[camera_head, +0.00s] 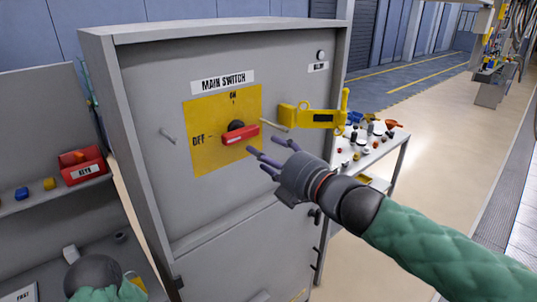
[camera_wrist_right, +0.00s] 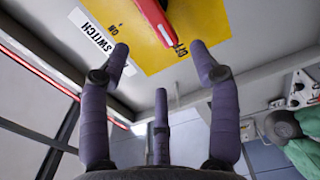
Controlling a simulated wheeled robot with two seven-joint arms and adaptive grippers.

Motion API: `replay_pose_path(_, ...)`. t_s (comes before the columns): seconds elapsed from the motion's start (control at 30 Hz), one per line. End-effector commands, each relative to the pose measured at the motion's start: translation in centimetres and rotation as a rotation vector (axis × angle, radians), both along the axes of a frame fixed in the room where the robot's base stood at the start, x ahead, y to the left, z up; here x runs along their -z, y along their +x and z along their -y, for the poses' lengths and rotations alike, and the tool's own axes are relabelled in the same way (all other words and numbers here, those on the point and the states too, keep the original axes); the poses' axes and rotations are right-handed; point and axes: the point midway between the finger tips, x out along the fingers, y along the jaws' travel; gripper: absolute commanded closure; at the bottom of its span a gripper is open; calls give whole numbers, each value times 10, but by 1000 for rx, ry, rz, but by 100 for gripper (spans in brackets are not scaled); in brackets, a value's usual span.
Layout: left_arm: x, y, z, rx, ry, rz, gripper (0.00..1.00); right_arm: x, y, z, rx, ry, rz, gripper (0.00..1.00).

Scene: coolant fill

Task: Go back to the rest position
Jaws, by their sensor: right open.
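My right gripper (camera_head: 264,152) is in front of the grey cabinet, just below and right of the red switch handle (camera_head: 240,134). Its purple fingers are spread and hold nothing. The handle lies roughly level on the yellow MAIN SWITCH plate (camera_head: 205,115), in line with the OFF mark. In the right wrist view the three fingers (camera_wrist_right: 160,60) stand apart, and the red handle (camera_wrist_right: 155,22) shows above them. I cannot tell from the pictures if a fingertip touches the cabinet. Part of a green sleeve with a dark joint shows at lower left; my left gripper is not visible.
A yellow bracket (camera_head: 311,116) sticks out at the cabinet's right edge. A table (camera_head: 398,146) with several small objects stands behind it. A red KEYS bin (camera_head: 82,165) sits on the left shelf. The floor (camera_head: 440,120) at right is clear.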

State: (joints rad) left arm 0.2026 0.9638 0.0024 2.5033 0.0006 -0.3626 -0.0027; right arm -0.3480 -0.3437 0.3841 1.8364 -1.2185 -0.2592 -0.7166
Motion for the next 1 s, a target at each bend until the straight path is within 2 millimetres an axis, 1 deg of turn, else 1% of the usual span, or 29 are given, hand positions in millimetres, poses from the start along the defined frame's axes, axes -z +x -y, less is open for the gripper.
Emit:
replay_pose_path(0.23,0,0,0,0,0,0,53,1,1,0,0,1,-2,38)
replay_pose_path(0.3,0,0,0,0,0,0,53,9,4,-1,1,10,-24,38)
replay_pose_path(0.37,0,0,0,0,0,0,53,24,10,-3,5,26,-68,38)
replay_pose_path(0.47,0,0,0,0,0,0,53,68,26,-5,20,84,-197,38)
replay_pose_path(0.5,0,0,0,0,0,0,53,91,32,-6,31,118,-264,38)
replay_pose_path(0.57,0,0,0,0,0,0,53,129,42,-6,55,175,-375,38)
replay_pose_path(0.6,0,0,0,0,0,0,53,156,46,-6,74,214,-450,38)
replay_pose_path(0.67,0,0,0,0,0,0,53,195,51,-4,107,275,-562,38)
replay_pose_path(0.7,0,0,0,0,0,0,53,221,53,-3,133,314,-635,38)
replay_pose_path(0.77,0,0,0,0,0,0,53,261,53,0,177,376,-745,38)
replay_pose_path(0.8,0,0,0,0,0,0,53,286,52,2,209,419,-816,38)
replay_pose_path(0.87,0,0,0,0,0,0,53,326,48,6,264,481,-923,38)
replay_pose_path(0.9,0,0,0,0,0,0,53,351,43,9,304,524,-993,38)
replay_pose_path(0.97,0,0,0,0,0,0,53,389,34,14,369,588,-1097,38)
replay_pose_path(1.0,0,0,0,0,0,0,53,414,27,17,415,631,-1164,38)
